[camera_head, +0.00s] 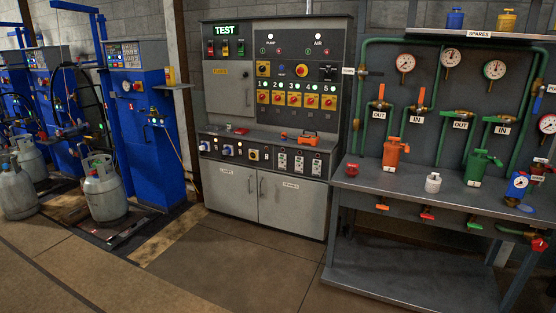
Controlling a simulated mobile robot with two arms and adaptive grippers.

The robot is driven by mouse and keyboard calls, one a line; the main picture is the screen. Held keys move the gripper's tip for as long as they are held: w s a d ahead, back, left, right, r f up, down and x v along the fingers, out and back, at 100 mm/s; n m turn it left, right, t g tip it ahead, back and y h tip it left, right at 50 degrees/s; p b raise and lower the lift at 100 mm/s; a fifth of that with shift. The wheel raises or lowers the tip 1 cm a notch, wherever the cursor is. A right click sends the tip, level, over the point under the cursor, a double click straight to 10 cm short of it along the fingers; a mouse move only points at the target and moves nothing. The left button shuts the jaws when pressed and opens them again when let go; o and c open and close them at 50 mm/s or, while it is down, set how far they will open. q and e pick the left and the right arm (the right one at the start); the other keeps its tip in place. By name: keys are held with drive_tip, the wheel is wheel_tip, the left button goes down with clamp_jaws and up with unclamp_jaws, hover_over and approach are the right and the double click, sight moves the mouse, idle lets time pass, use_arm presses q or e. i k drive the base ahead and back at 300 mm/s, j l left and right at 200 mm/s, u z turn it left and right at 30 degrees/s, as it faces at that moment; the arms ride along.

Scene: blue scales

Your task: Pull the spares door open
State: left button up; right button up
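The spares door (290,208) is the right-hand door of the grey cabinet under the test panel. It carries a small label that reads SPARES. It looks shut, flush with the left door (228,193), labelled LAMPS. A slim upright handle (262,188) sits at the spares door's left edge, near the seam between the doors. Neither of my grippers is in view, so nothing of mine touches the door or handle.
The test panel (285,60) with switches rises above the cabinet. A workbench (400,195) with valves, gauges and a low shelf stands close on the right. Blue filling stations (145,130) and gas cylinders (104,192) are on the left. The floor (235,265) before the cabinet is clear.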

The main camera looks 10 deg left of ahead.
sight(298, 206)
drive_tip(key=i+j+u, duration=0.4)
drive_tip(key=i, duration=0.55)
drive_tip(key=i+u, duration=0.4)
drive_tip(key=i, duration=0.55)
drive_tip(key=i+j, duration=0.05)
